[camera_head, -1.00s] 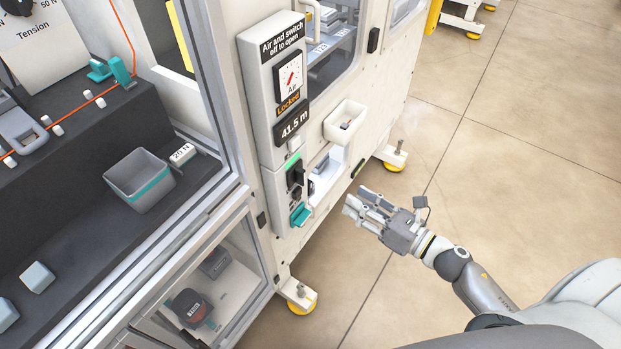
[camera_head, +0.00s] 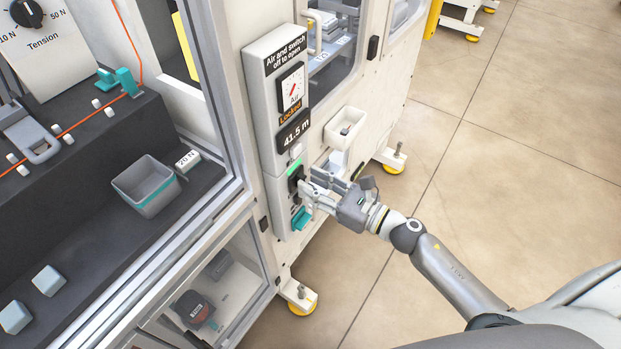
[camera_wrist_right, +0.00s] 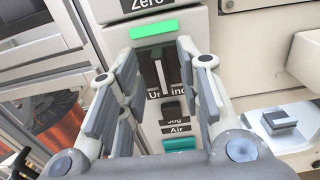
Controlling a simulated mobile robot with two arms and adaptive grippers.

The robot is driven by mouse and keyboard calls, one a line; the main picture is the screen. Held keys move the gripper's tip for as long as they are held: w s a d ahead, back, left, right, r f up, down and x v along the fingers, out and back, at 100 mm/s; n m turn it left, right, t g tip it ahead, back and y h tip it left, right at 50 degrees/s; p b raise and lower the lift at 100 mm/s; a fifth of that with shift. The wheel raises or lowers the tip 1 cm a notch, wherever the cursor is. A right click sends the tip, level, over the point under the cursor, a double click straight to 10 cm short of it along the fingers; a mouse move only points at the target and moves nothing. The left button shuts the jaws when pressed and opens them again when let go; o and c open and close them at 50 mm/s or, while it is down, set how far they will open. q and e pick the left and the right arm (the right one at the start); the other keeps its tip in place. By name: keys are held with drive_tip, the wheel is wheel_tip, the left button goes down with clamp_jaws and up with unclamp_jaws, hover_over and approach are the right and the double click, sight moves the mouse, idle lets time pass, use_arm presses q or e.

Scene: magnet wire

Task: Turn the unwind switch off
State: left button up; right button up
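In the head view the dark switch (camera_head: 294,180) is on the machine's grey control column, with the green lamp (camera_head: 295,168) above. My right gripper (camera_head: 306,192) is open at the column. In the wrist view its fingers (camera_wrist_right: 160,75) stand on both sides of the switch; contact cannot be told. My left gripper is not in view.
Below the switch are a black jog control (camera_wrist_right: 172,108) and a teal air lever (camera_head: 301,218). Above are a "41.5 m" display (camera_head: 294,132) and an air gauge (camera_head: 291,88) marked "Locked". The floor at right is clear.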

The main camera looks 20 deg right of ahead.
drive_tip(key=shift+w+a, duration=0.4)
drive_tip(key=shift+w, duration=0.1)
drive_tip(key=shift+c, duration=0.5)
clamp_jaws()
drive_tip(key=shift+m, duration=0.3)
drive_tip(key=m, duration=0.2)
drive_tip(key=m+p, duration=0.1)
drive_tip(key=m, duration=0.5)
drive_tip(key=shift+w+d+f, duration=0.1)
drive_tip(key=shift+w+d, duration=0.2)
drive_tip(key=shift+d, duration=0.05)
drive_tip(key=shift+w+d+f+m+p, duration=0.15)
drive_tip(key=shift+m+p, duration=0.3)
drive_tip(key=shift+m, duration=1.1)
drive_tip(key=shift+s+a+f+m+p, duration=0.15)
drive_tip(key=shift+m+p, duration=0.3)
drive_tip(key=shift+m, duration=1.05)
drive_tip(key=shift+w+d+f+m+p, duration=0.15)
drive_tip(key=shift+m+p, duration=0.3)
drive_tip(key=shift+m, duration=1.1)
drive_tip(key=shift+f, duration=0.1)
